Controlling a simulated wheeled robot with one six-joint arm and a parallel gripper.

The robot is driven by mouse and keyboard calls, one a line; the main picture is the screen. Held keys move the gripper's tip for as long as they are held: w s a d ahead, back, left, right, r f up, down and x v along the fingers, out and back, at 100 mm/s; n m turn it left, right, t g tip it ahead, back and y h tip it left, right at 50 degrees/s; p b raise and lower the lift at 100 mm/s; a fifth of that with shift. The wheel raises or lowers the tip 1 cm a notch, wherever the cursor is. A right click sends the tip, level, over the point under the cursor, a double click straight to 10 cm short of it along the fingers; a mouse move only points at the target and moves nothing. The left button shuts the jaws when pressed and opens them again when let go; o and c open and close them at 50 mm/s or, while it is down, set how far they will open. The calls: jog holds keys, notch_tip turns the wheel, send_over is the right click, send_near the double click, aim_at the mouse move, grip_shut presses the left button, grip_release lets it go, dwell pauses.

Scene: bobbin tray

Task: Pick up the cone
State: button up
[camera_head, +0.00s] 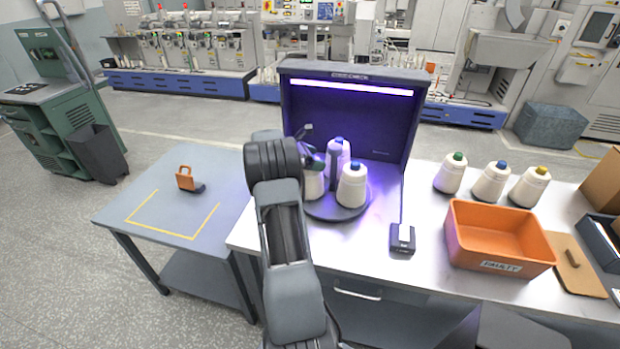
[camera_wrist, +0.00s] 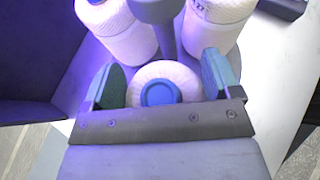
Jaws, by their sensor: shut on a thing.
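My gripper (camera_head: 313,160) reaches from the left into a violet-lit booth. In the wrist view, its two teal-padded fingers (camera_wrist: 161,82) are shut on a white yarn cone with a blue tip (camera_wrist: 160,95). In the head view this held cone (camera_head: 313,185) is the left one at the round grey tray (camera_head: 338,212); its tip is hidden by my gripper. I cannot tell whether its base touches the tray. Two more white cones with blue tips stand on the tray, one at the back (camera_head: 343,152) and one at the front right (camera_head: 352,188). A grey post (camera_wrist: 158,12) stands between the cones.
The booth (camera_head: 350,120) closes off the back. To the right, an orange bin (camera_head: 497,255), a small dark device (camera_head: 402,238) and three cones (camera_head: 490,183) stand on the bench. A side table (camera_head: 165,215) at left holds an orange padlock-like object (camera_head: 186,180) and has clear space.

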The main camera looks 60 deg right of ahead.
jog(key=shift+c, duration=1.3)
jog(key=shift+r, duration=0.1)
jog(key=shift+r, duration=0.75)
notch_tip(320, 180, up, 6)
jog(key=shift+f+b, duration=0.25)
jog(key=shift+b, duration=0.65)
jog(key=w+a+b, duration=0.3)
jog(key=w+a, duration=0.8)
jog(key=a, duration=0.3)
jog(key=shift+w, duration=0.15)
notch_tip(320, 180, up, 20)
jog(key=p, duration=1.3)
